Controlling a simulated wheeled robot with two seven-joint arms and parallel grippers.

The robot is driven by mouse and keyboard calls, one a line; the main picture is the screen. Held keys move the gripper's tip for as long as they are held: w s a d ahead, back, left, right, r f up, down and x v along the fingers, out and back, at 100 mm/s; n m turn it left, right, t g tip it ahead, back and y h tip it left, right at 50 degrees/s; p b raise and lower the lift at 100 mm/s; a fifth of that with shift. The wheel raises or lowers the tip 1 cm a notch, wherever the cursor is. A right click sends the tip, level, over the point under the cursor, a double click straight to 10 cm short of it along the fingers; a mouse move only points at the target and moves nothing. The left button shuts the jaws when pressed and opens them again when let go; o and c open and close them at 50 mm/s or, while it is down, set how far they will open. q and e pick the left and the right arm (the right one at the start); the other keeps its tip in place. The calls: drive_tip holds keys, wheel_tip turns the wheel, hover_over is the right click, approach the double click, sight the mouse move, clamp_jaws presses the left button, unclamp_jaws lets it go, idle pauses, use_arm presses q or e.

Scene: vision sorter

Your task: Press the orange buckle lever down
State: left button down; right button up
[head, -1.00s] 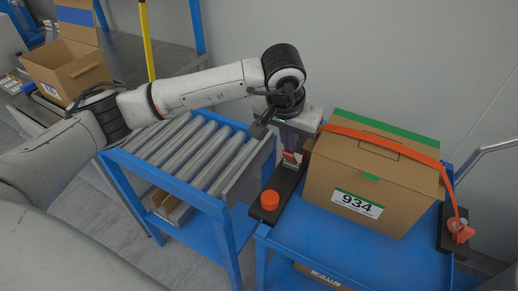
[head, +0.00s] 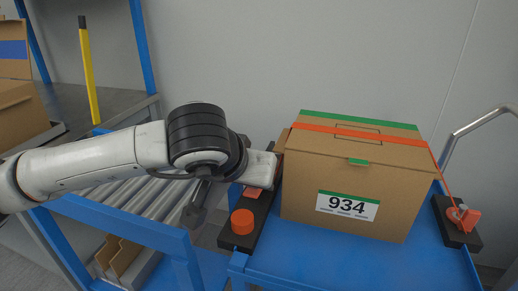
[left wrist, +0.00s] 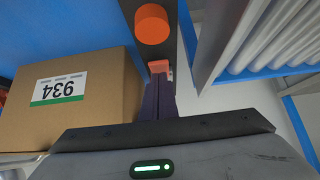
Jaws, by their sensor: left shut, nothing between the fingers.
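The orange buckle lever (head: 254,192) sits on a black bar at the left edge of the blue cart, left of the cardboard box. It is partly covered by my left gripper in the head view. In the left wrist view the lever (left wrist: 159,66) shows right at the tips of my left gripper (left wrist: 159,76). The dark fingers are shut with nothing between them. They look against or just over the lever; contact is not clear. An orange strap (head: 350,133) runs over the box (head: 310,205) labelled 934. My right gripper is not in view.
A round orange knob (head: 243,221) stands on the near end of the black bar (head: 262,215). An orange fitting (head: 468,218) holds the strap at the cart's right side. A roller conveyor (head: 150,205) lies left of the blue cart (head: 320,265).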

use_arm(q)
drive_tip(key=shift+w, duration=0.15)
drive_tip(key=shift+w+d+f+b, duration=0.15)
drive_tip(key=shift+w+b, duration=0.15)
drive_tip(key=shift+w, duration=0.35)
use_arm(e)
drive_tip(key=shift+f, duration=0.3)
